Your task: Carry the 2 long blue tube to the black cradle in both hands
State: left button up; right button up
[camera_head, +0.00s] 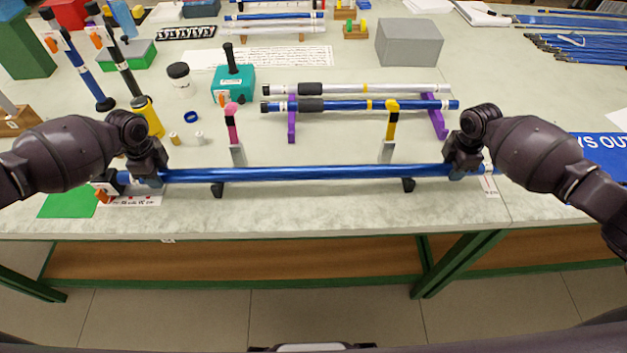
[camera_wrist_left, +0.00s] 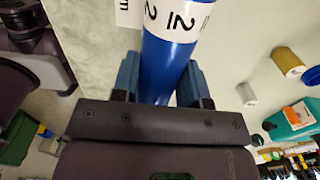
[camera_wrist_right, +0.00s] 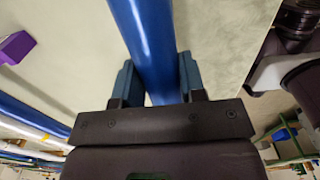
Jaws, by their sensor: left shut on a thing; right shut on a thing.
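The long blue tube (camera_head: 310,173) lies level across the front of the table, with a white band marked with a 2 (camera_wrist_left: 178,20) near its left end. My left gripper (camera_head: 150,178) is shut on it near the left end. My right gripper (camera_head: 462,170) is shut on it near the right end; the tube also passes between its jaws in the right wrist view (camera_wrist_right: 150,50).
Behind the tube stand a pink-topped post (camera_head: 232,125) and a yellow-topped post (camera_head: 391,122). Farther back, a purple rack (camera_head: 437,122) holds a blue and a silver tube. A teal block (camera_head: 235,84) and small caps stand left of it. The table's front edge is close.

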pick_arm(q)
jog(key=shift+f, duration=0.35)
pick_arm(e)
jog(key=shift+f, duration=0.35)
pick_arm(q)
jog(key=o, duration=0.6)
jog(key=shift+f, duration=0.15)
pick_arm(e)
jog(key=o, duration=0.6)
jog(key=shift+f, duration=0.15)
pick_arm(q)
jog(key=o, duration=0.5)
jog(key=shift+c, duration=0.2)
pick_arm(e)
jog(key=o, duration=0.4)
jog(key=shift+o, duration=0.2)
pick_arm(q)
notch_tip(320, 180, up, 12)
pick_arm(e)
notch_tip(320, 180, up, 12)
